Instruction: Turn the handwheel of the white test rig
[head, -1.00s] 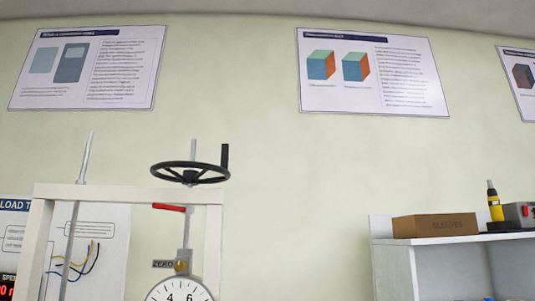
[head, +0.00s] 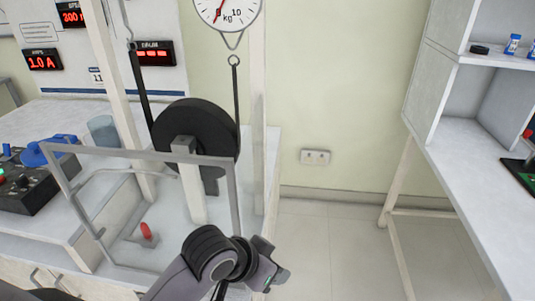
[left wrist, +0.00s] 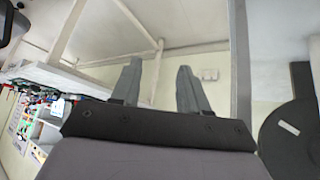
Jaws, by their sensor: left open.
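The white test rig shows in the head view with its upright post (head: 258,130), a round dial (head: 228,8) cut by the top edge, and a black drum (head: 208,125) with a belt around it. The handwheel is out of both current views. My left arm comes in from the bottom left, and its wrist is in front of the rig's lower right side. In the left wrist view my left gripper (left wrist: 157,75) is open, with its two fingers apart and nothing between them. The drum shows at that view's right edge. My right gripper is not in view.
A grey guard frame (head: 238,200) stands around the drum. A dark control box (head: 30,190) and blue clamp-like part (head: 45,150) are at left. A white shelf bench (head: 465,150) stands at right. Clear floor (head: 335,240) lies between rig and bench.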

